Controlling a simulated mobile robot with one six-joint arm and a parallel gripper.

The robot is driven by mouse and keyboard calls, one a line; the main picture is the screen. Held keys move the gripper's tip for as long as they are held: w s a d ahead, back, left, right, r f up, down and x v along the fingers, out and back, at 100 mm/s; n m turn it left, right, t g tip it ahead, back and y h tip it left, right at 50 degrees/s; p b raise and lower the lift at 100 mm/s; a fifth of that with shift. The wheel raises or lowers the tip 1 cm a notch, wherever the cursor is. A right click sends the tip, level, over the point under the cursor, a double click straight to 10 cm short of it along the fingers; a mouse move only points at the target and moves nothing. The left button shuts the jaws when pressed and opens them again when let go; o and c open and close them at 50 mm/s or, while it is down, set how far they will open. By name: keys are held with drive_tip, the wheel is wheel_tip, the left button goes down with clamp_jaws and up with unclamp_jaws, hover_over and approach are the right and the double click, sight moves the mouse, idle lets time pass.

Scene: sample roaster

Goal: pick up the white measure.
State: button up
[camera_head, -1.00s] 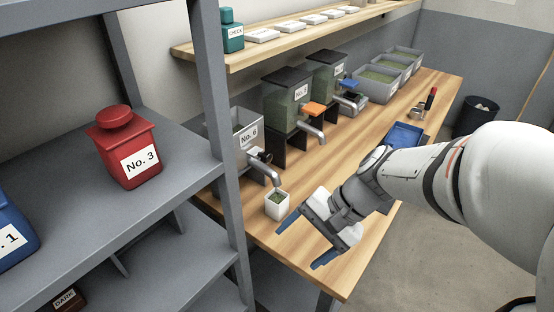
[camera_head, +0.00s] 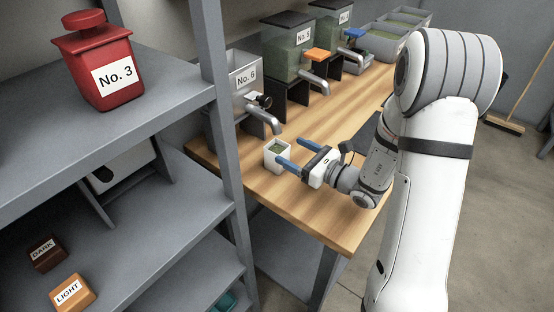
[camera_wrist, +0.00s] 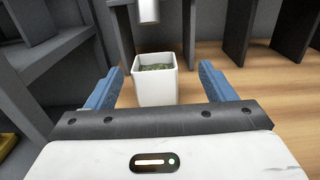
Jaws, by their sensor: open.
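The white measure (camera_head: 277,156) is a small square cup with green contents, upright on the wooden bench below the spout of the No. 6 dispenser. In the wrist view the measure (camera_wrist: 155,85) sits centred ahead, between the lines of the two blue fingers. My gripper (camera_head: 296,153) is open, low over the bench to the right of the measure, with its fingers pointing at it. In the wrist view my gripper (camera_wrist: 160,82) has a finger on each side of the cup, with gaps showing. I cannot tell how far the fingertips reach past its near face.
The No. 6 dispenser (camera_head: 243,77) has its metal spout (camera_head: 262,113) just above and behind the measure. A grey shelf post (camera_head: 222,130) stands to the left. Green dispensers (camera_head: 290,55) stand farther back. The bench front (camera_head: 310,215) is clear.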

sight(285, 151)
drive_tip(key=x, duration=0.4)
drive_tip(key=shift+a+f+p, duration=0.2)
drive_tip(key=shift+a+p, duration=0.15)
drive_tip(key=shift+a, duration=0.2)
drive_tip(key=shift+w+a, duration=0.3)
drive_tip(key=shift+a, duration=0.1)
drive_tip(key=shift+c, duration=0.5)
drive_tip(key=c, duration=1.2)
drive_tip(key=shift+o, duration=0.2)
drive_tip(key=shift+r, duration=0.15)
